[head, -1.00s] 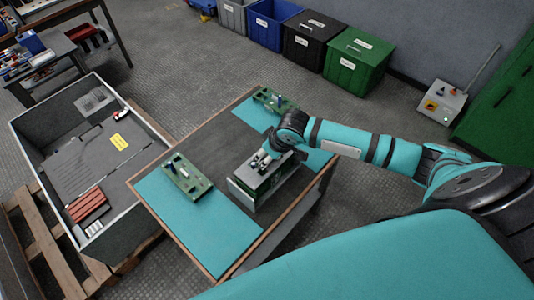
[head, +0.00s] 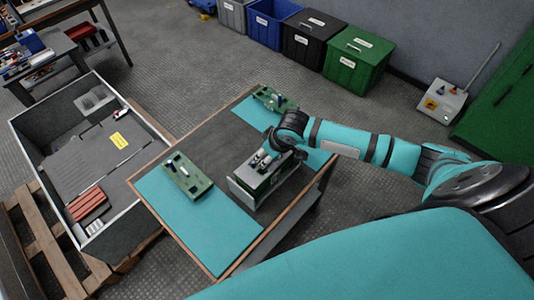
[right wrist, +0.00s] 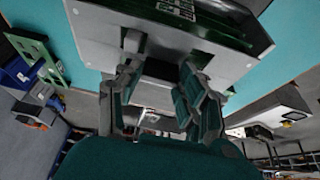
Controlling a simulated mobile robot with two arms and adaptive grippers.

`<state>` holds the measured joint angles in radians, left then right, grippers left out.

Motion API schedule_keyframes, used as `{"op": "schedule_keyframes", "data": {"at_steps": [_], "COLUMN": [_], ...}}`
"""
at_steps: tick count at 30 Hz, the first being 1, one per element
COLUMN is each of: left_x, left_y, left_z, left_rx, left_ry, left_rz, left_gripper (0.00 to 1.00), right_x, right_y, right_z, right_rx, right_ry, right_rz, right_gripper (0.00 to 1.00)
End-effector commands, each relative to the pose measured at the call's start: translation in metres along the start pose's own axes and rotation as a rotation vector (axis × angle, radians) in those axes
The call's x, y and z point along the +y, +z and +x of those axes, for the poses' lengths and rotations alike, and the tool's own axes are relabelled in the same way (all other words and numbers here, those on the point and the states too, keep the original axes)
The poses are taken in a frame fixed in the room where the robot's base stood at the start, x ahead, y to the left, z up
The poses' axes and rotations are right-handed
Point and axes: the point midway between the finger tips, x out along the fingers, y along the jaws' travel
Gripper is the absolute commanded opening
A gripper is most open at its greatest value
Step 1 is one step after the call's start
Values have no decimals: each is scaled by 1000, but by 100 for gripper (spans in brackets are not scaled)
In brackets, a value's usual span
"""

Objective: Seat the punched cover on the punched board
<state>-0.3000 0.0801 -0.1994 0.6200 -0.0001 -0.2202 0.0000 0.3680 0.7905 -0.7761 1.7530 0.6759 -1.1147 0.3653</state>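A grey box-like unit with green parts (head: 248,194) stands on the dark middle of the table. My right gripper (head: 262,160) is at its top in the head view. In the right wrist view, the two fingers of my right gripper (right wrist: 162,82) are spread, with a gap between them, in front of a grey panel (right wrist: 210,58). I cannot tell if they touch it. One green board (head: 186,177) with small dark parts lies on the near teal mat. Another green board (head: 268,97) with a blue part lies on the far mat. I cannot tell which is the punched cover. My left gripper is out of view.
The near teal mat (head: 215,235) has free room. A large grey crate (head: 62,160) on a wooden pallet (head: 45,235) stands left of the table. Blue, black and green bins (head: 356,60) line the wall.

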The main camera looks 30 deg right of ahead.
Motion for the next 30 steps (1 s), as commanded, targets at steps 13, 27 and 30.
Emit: {"op": "schedule_keyframes", "data": {"at_steps": [13, 27, 30], "left_x": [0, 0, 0], "left_y": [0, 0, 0], "left_z": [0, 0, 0], "left_rx": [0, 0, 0], "left_ry": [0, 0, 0], "left_rz": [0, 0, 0], "left_gripper": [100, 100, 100], "right_x": [0, 1, 1], "right_y": [0, 0, 0], "right_z": [0, -69, -89], "right_rx": [-1, 2, 2], "right_ry": [0, 2, 2], "right_rz": [0, -3, -2], "right_gripper": [65, 65, 65]}}
